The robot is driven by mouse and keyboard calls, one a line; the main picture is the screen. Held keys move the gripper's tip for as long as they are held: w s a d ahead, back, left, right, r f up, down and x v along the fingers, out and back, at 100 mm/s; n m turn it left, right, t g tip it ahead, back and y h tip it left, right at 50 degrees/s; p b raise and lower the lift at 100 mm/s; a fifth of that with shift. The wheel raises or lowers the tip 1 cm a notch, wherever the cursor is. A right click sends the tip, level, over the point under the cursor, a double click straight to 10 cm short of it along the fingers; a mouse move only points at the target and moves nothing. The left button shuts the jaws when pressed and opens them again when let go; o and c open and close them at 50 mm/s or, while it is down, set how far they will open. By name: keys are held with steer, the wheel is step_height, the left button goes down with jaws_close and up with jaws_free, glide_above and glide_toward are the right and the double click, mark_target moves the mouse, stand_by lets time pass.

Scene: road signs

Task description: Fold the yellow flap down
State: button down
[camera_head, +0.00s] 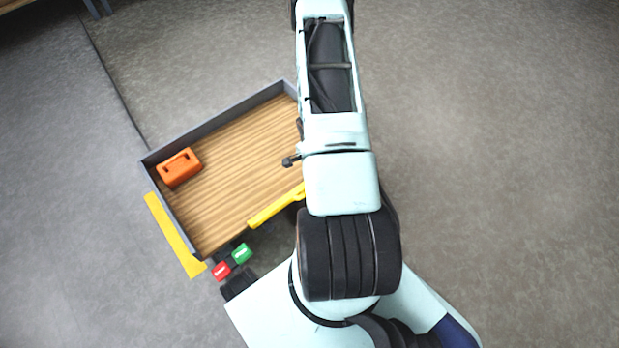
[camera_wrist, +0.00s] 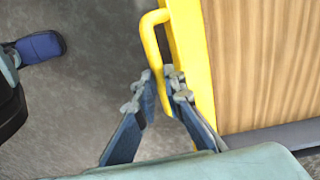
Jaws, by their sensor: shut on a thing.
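The yellow flap (camera_head: 275,207) shows in the head view as a narrow bar along the near edge of a wood-floored tray (camera_head: 225,150). Its right end is hidden behind my arm. In the wrist view the flap (camera_wrist: 190,50) is a yellow strip beside the wood floor (camera_wrist: 255,70), with a yellow loop handle (camera_wrist: 150,38) standing out to the left. My gripper (camera_wrist: 162,88) is shut on the lower part of this handle, with one finger on each side. In the head view my gripper is hidden behind the arm.
An orange block (camera_head: 179,167) sits in the tray's left corner. A yellow strip (camera_head: 172,235) lies along the tray's outer left side. The grey floor (camera_head: 500,150) at the right is clear.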

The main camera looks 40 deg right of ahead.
steer(key=shift+s+f+t, duration=0.25)
steer(key=shift+s+t, duration=0.15)
steer(key=shift+s, duration=0.3)
steer(key=c, duration=2.6)
jaws_free()
steer(key=shift+w, duration=0.25)
steer(key=o, duration=0.6)
steer(key=shift+o, duration=0.2)
steer(key=shift+r, duration=0.1)
step_height(320, 180, up, 12)
steer(key=shift+s, duration=0.2)
